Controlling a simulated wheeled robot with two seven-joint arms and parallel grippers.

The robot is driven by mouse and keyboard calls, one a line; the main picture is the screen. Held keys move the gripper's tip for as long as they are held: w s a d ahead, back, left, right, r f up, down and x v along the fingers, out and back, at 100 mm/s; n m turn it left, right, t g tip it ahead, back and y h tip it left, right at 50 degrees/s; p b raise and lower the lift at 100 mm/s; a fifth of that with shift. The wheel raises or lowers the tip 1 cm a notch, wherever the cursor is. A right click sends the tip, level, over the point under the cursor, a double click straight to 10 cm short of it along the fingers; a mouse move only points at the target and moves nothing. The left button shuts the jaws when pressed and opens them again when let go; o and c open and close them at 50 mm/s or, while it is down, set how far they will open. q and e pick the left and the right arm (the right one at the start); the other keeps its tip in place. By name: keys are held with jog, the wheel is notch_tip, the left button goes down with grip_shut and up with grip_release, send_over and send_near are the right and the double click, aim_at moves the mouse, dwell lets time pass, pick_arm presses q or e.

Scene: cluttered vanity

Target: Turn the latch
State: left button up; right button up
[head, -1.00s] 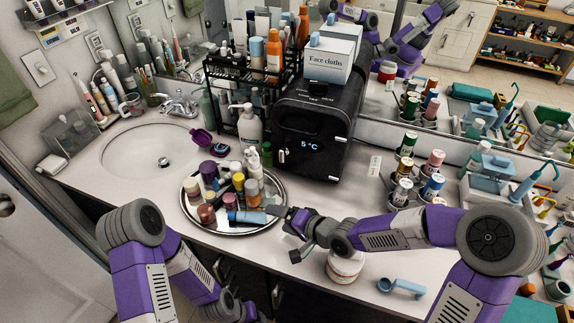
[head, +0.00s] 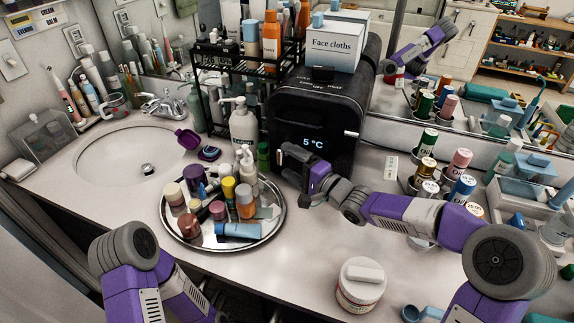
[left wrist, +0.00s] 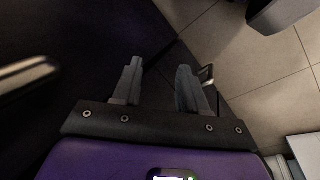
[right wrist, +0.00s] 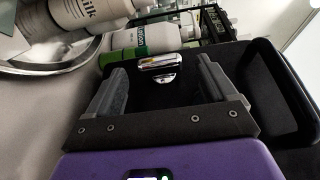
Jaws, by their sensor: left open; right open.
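The black mini fridge (head: 312,108) stands on the vanity with its front showing 5 °C. Its small silver latch (right wrist: 165,79) shows in the right wrist view, between and just beyond the fingertips, near a silver piece (right wrist: 157,62). In the head view my right gripper hides the latch. My right gripper (head: 287,163) is open and empty at the lower left of the fridge front; it also shows in the right wrist view (right wrist: 160,75). I cannot tell whether it touches the latch. My left gripper (left wrist: 157,75) is open and empty, low over the floor.
A round mirrored tray (head: 222,243) full of bottles lies left of my right gripper. A lotion pump bottle (head: 243,125) stands beside the fridge. A box of face cloths (head: 335,48) sits on top. A white jar (head: 361,285) stands near the counter's front edge. Several labelled bottles stand right.

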jog(key=shift+x, duration=0.8)
